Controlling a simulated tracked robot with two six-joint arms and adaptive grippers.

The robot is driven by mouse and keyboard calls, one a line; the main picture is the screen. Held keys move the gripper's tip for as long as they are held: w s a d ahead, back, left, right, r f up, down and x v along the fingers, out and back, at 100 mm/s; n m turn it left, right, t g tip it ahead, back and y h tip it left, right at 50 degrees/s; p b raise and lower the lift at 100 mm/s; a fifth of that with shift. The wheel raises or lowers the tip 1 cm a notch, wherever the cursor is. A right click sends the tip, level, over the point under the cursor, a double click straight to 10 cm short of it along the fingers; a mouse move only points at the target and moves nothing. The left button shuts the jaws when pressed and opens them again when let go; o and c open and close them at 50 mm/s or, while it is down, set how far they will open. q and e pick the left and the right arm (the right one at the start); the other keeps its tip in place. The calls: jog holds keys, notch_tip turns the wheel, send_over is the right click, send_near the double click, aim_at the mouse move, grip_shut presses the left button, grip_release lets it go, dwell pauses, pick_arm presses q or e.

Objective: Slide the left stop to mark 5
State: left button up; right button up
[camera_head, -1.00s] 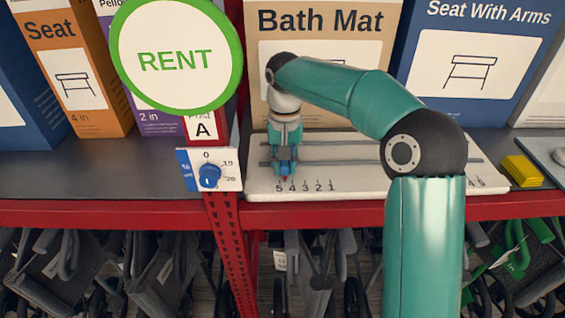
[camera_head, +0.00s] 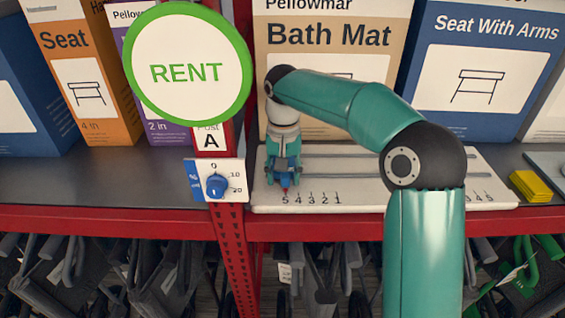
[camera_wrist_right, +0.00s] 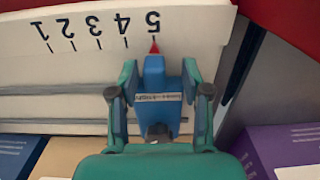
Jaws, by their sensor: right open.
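The left stop is a small blue block (camera_wrist_right: 154,88) with a red pointer, seen in the right wrist view. Its red tip (camera_wrist_right: 155,46) is at mark 5 on the white scale board (camera_wrist_right: 200,40). My right gripper (camera_wrist_right: 160,95) is open, with one finger on each side of the blue stop. In the head view the right gripper (camera_head: 284,172) is at the left end of the board (camera_head: 370,200), and the stop (camera_head: 284,181) is mostly hidden by it. My left gripper is not in view.
A blue dial (camera_head: 216,186) on a white plate is left of the board, below a round RENT sign (camera_head: 187,65). A yellow block (camera_head: 531,186) lies at the right. Boxes, including a Bath Mat box (camera_head: 320,30), stand behind. The red shelf edge (camera_head: 330,228) runs in front.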

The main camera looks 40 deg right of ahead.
notch_tip(320, 180, up, 12)
jog(key=shift+f, duration=0.2)
dwell(0.8)
